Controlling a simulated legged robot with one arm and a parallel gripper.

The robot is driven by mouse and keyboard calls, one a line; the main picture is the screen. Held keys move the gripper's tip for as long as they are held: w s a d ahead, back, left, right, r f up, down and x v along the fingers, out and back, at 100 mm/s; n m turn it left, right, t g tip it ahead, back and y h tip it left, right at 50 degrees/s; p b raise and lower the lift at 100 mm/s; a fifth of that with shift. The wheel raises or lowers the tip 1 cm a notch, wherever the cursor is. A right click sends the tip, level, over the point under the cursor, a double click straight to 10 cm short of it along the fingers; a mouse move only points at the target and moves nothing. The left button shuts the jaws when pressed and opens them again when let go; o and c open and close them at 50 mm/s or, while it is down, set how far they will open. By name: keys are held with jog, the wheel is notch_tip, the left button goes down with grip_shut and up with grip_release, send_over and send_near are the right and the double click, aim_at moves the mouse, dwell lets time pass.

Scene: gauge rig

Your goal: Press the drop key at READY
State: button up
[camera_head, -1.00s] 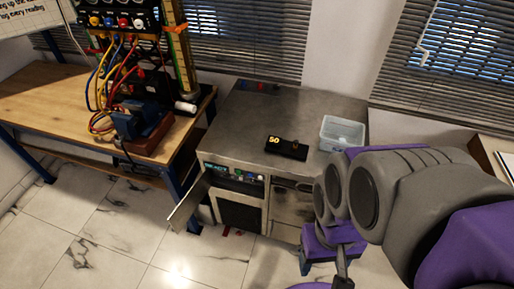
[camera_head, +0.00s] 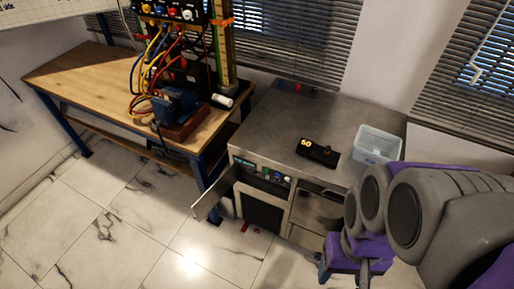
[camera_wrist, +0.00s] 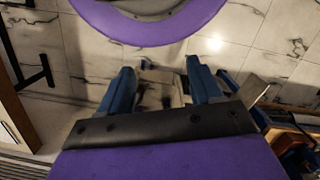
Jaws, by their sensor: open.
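The metal cabinet (camera_head: 330,115) stands against the wall in the head view. Its front has a panel with a lit READY display (camera_head: 243,162) and several small coloured keys (camera_head: 277,177); I cannot tell which is the drop key. A small black box with yellow digits (camera_head: 317,152) lies on the cabinet top; the digits look like 50 or 60. My gripper (camera_wrist: 162,80) is open and empty in the wrist view, with two blue fingers apart over the tiled floor.
A clear plastic bin (camera_head: 377,145) sits on the cabinet's right end. An open door flap (camera_head: 213,198) juts out below the panel. A wooden bench (camera_head: 85,80) with cabled apparatus (camera_head: 175,105) stands at left.

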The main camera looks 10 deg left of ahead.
jog(key=shift+c, duration=0.5)
grip_shut()
dwell(1.3)
